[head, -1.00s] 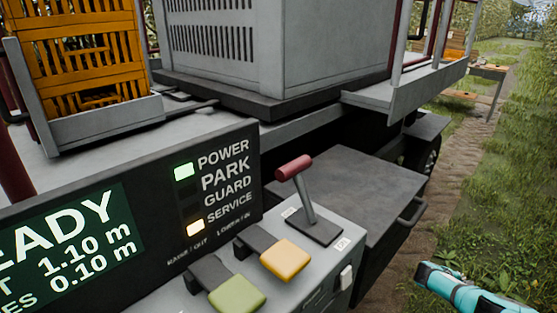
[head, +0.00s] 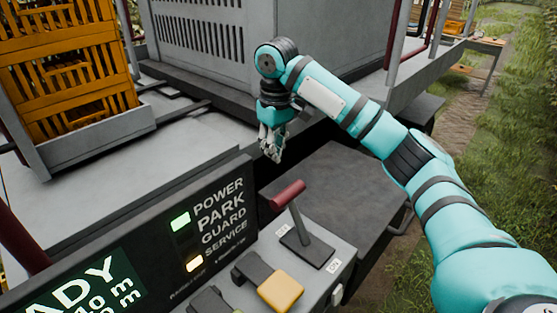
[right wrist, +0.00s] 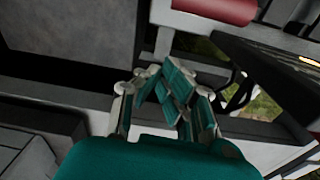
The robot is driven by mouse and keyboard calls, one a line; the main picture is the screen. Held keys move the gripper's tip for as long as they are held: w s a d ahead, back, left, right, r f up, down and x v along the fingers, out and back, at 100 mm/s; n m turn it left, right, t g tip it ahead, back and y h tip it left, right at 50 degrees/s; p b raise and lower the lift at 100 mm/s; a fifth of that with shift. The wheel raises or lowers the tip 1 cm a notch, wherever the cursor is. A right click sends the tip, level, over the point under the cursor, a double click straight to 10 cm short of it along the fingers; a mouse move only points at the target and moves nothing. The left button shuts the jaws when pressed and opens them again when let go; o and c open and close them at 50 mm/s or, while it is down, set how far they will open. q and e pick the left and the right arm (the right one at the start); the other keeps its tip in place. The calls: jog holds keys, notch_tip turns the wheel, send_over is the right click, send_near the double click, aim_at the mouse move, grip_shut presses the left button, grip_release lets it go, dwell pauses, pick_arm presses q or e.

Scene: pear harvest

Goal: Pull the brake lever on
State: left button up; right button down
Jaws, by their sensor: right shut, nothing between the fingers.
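The brake lever (head: 290,207) has a red cylindrical grip on a grey shaft that rises from a dark base plate on the control panel. It leans towards the back left of the head view. Its red grip also shows at the top of the right wrist view (right wrist: 215,9). My right gripper (head: 273,155) hangs pointing down, above and beyond the lever, apart from it. Its fingers (right wrist: 172,85) are closed together with nothing between them. My left gripper is not in view.
A yellow paddle (head: 281,291) sits in front of the lever on the panel. The display board (head: 150,235) shows lit green and amber lamps. A dark box (head: 345,185) lies right of the lever. Orange crates (head: 60,70) stand at the left. A grey housing (head: 260,60) stands behind.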

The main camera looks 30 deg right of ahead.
notch_tip(320, 180, up, 3)
jog(key=s+a+n, duration=0.1)
jog(key=a, duration=0.2)
jog(key=s+d+f+p, duration=0.1)
jog(key=s+f+p, duration=0.1)
jog(key=f, duration=0.6)
jog(key=shift+s+f+p, duration=0.3)
jog(key=shift+s, duration=0.45)
jog(key=shift+d, duration=0.1)
